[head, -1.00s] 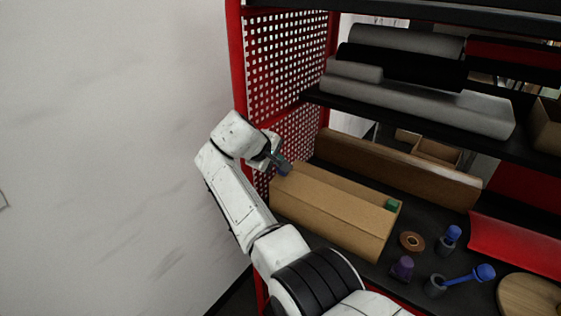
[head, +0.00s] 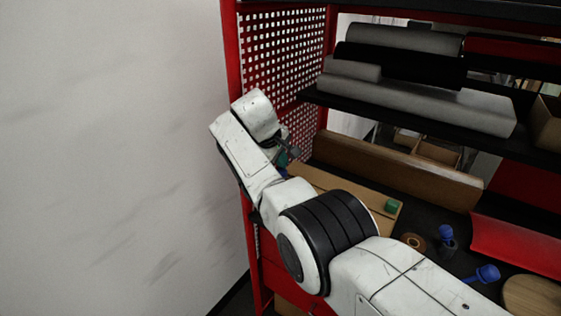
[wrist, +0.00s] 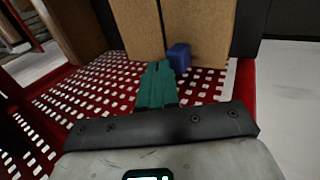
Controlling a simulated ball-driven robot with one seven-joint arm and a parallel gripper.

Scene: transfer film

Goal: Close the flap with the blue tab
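The long cardboard box (head: 345,192) lies on the dark shelf, and my arm covers most of its front. The blue tab (wrist: 178,57) sits near the seam between two cardboard panels (wrist: 205,25) in the wrist view. Only a bit of blue shows in the head view (head: 283,173). A green tab (head: 391,206) is at the box's right end. My gripper (wrist: 157,68) has its teal fingers together and empty, just beside the blue tab; I cannot tell whether they touch it. In the head view my gripper (head: 284,160) is at the box's left end.
A red perforated panel (head: 275,60) stands close to the left of the box. A brown cardboard piece (head: 400,172) runs behind it. A tape ring (head: 413,242) and blue-topped items (head: 446,234) are at the right.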

